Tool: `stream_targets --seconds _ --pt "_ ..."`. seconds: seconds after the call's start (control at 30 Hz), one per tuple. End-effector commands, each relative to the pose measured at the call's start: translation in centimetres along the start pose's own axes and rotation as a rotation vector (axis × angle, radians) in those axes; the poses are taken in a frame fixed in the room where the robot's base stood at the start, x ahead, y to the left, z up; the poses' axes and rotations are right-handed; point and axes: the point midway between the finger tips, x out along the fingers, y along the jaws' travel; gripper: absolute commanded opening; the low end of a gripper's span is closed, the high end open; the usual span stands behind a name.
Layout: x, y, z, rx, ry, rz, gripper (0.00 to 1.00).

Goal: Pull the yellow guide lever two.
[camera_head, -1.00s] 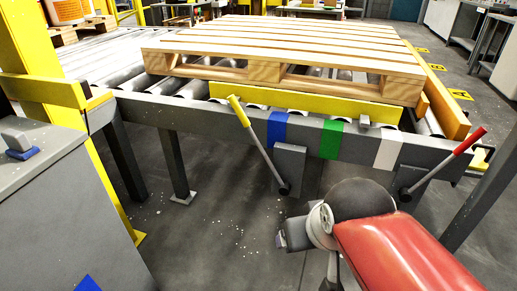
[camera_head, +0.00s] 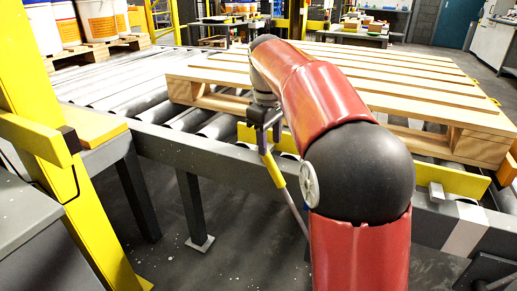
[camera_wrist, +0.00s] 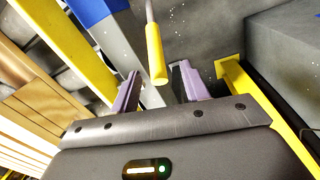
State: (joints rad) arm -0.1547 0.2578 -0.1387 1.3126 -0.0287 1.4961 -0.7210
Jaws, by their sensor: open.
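The yellow guide lever shows its yellow grip (camera_head: 272,168) at the front edge of the roller conveyor, tilted with its top to the left, its rod running down behind my arm. In the wrist view the grip (camera_wrist: 155,52) points towards me, in line with the gap between my fingers. My gripper (camera_wrist: 158,72) is open and empty, its two purplish fingers on either side of the grip's end. I cannot tell whether either finger touches it. In the head view my gripper (camera_head: 263,132) is just above the grip, and my red arm hides the lever's base.
A wooden pallet (camera_head: 440,95) lies on the conveyor rollers behind the lever. A yellow guide bar (camera_head: 455,181) runs along its front. A yellow post (camera_head: 55,150) and a grey cabinet (camera_head: 22,205) stand at the left. Pails (camera_head: 98,18) stand on a pallet at the back left.

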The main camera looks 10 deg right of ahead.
Motion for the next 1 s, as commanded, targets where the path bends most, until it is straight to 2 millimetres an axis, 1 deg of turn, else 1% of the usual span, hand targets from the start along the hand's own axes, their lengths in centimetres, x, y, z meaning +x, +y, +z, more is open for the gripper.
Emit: stream_targets --seconds 0.03,0.17,0.27,0.5,0.6,0.77,1.0 --pt "0.2 0.3 -0.5 -0.015 -0.007 -0.001 0.46" --pt "1.0 0.5 -0.8 -0.030 -0.016 -0.004 0.46" --pt "2.3 0.4 -0.8 -0.030 -0.017 -0.005 0.46" --pt "6.2 0.4 -0.7 -0.029 -0.015 -0.005 0.46" --pt "7.3 0.4 -0.7 -0.029 -0.014 -0.004 0.46" --pt "8.1 0.4 -0.7 -0.028 -0.013 -0.003 0.46" --pt "8.1 0.4 -0.7 -0.028 -0.013 -0.003 0.46"
